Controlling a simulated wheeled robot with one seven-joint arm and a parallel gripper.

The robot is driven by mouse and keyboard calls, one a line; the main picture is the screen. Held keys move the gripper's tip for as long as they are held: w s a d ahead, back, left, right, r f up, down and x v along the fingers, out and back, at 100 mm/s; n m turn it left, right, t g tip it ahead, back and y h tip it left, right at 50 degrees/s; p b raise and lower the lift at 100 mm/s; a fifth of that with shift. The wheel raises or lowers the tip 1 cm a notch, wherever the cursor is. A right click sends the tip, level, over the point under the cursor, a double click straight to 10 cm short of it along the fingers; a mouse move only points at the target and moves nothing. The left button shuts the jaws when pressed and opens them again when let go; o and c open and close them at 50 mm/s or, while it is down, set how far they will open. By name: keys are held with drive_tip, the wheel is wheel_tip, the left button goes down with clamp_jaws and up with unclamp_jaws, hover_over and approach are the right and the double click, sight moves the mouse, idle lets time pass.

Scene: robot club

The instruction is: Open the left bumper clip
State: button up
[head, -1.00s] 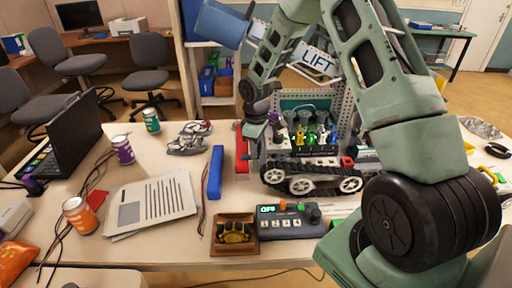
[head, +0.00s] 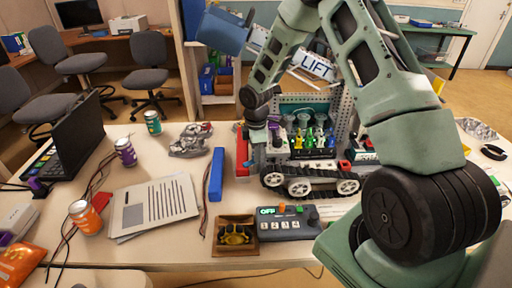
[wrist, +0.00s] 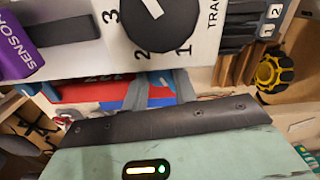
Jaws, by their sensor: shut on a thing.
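The tracked robot (head: 310,181) stands on the table, with a red bumper part (head: 242,152) along its left side. My gripper (head: 257,143) reaches down at that left side, close to the red part. In the wrist view my grey fingers (wrist: 158,91) are low over a red and blue surface (wrist: 120,92), below a white panel with a dial (wrist: 150,20). They are shut on a small part at the bumper, taken as the left bumper clip. The clip itself is mostly hidden by my fingers and the dark palm edge, so its position cannot be told.
A purple sensor block (wrist: 40,45) and the dial panel are close to my fingers. In front stand a control box (head: 287,222) and a wooden tray (head: 235,248) with a dark and yellow part. A blue bar (head: 216,174) and papers (head: 153,207) lie left.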

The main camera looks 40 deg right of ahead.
drive_tip(key=n+p, duration=0.3)
drive_tip(key=n, duration=0.2)
drive_tip(key=shift+n, duration=0.3)
idle(0.5)
drive_tip(key=o, duration=1)
